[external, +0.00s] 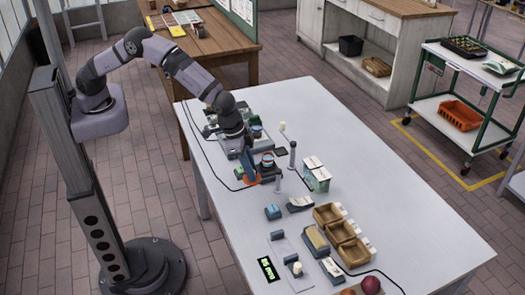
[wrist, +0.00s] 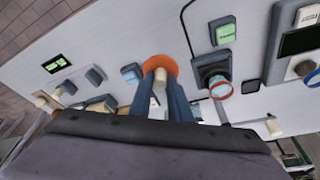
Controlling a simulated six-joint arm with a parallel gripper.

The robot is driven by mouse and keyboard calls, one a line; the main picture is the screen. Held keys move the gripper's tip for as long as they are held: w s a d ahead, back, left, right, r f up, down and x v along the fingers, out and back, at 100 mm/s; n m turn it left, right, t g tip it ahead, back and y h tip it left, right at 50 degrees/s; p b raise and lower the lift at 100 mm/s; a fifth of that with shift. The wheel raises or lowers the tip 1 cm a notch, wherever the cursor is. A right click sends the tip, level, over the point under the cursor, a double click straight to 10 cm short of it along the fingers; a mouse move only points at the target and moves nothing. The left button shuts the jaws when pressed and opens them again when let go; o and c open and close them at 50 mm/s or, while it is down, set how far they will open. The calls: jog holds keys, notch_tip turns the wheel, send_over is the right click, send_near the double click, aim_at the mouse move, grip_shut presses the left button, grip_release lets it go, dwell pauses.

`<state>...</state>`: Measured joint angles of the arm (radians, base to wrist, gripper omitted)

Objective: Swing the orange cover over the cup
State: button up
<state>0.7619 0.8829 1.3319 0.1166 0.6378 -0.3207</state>
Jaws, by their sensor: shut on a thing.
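The orange cover (wrist: 156,64) is a round disc with a pale knob (wrist: 159,84) in front of it in the wrist view. My gripper (wrist: 161,90) is shut on the knob, with one blue-grey finger on each side. In the external view, part of the orange cover (external: 252,181) shows low near the table, below my gripper. The cup (wrist: 220,88) has a red rim and stands on a dark blue base, to the right of my gripper in the wrist view. The cup (external: 267,159) also shows in the external view, just right of the gripper. The cover is beside the cup.
A grey post (external: 292,156) stands right of the cup. A pale green-and-white box (external: 316,177) and several tan bins (external: 340,231) stand further right and nearer. Black cables run across the white table (external: 400,200). The table's right part is clear.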

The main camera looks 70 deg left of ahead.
jog(key=shift+w+a, duration=0.25)
jog(key=shift+a, duration=0.7)
jog(key=shift+w+a, duration=0.2)
jog(key=shift+a, duration=0.75)
jog(key=shift+a, duration=0.1)
jog(key=shift+w+a, duration=0.6)
jog(key=shift+a, duration=0.2)
jog(key=shift+w+a, duration=0.55)
jog(key=shift+a, duration=0.2)
jog(key=shift+w, duration=0.1)
jog(key=shift+w+a, duration=0.5)
jog(key=shift+w, duration=0.3)
jog(key=shift+w+a, duration=0.45)
jog(key=shift+w, duration=0.35)
jog(key=shift+w, duration=0.1)
